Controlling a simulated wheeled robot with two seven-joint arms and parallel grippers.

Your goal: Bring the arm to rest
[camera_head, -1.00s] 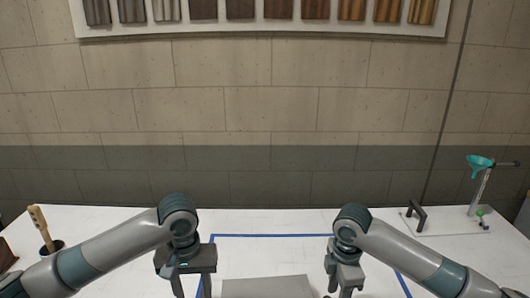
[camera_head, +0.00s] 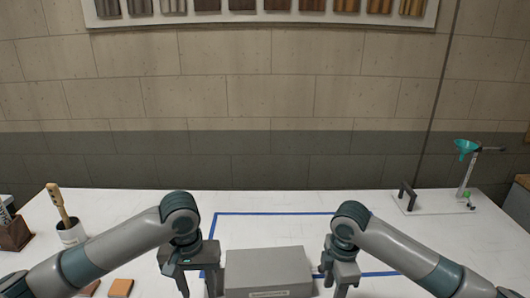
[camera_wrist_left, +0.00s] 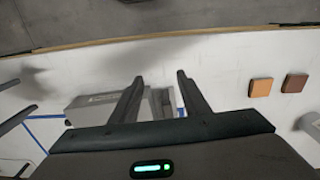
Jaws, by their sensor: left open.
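My left gripper (camera_head: 196,284) points down over the table, left of a grey box, in the head view. In the left wrist view its two dark fingers (camera_wrist_left: 158,90) stand apart with nothing held between them. My right gripper (camera_head: 341,284) hangs to the right of the box. Its fingertips are partly cut off or too small to show whether they are open. Both arms are bent in a similar pose on either side of the box.
Orange-brown tiles (camera_head: 121,288) lie at the left front. A brush cup (camera_head: 71,234) stands at the left. A stand with a teal funnel (camera_head: 466,148) is at the back right.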

